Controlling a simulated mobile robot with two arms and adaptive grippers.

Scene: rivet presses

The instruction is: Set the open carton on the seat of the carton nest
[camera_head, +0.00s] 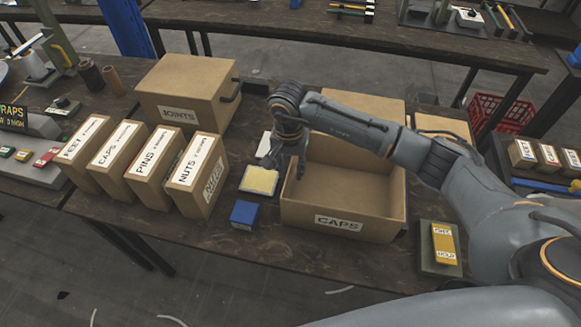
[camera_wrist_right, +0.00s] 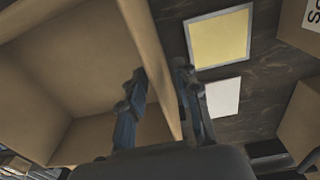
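The open carton (camera_head: 340,223) labelled CAPS stands upright on the dark table and looks empty inside. My right gripper (camera_head: 285,165) is at its left wall. In the right wrist view the carton wall (camera_wrist_right: 152,60) runs between the two fingers (camera_wrist_right: 160,78), one inside the carton and one outside. The fingers look apart, with the outer one a little off the wall; contact is hard to judge. I cannot pick out a carton nest or its seat with certainty. My left gripper is not in view.
A yellow pad (camera_head: 259,180) and a blue block (camera_head: 244,214) lie left of the carton. Several labelled boxes, including NUTS (camera_head: 196,175), stand farther left. A large JOINTS carton (camera_head: 187,92) is behind. A yellow-topped unit (camera_head: 444,243) sits at the right. A red crate (camera_head: 498,115) is beyond.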

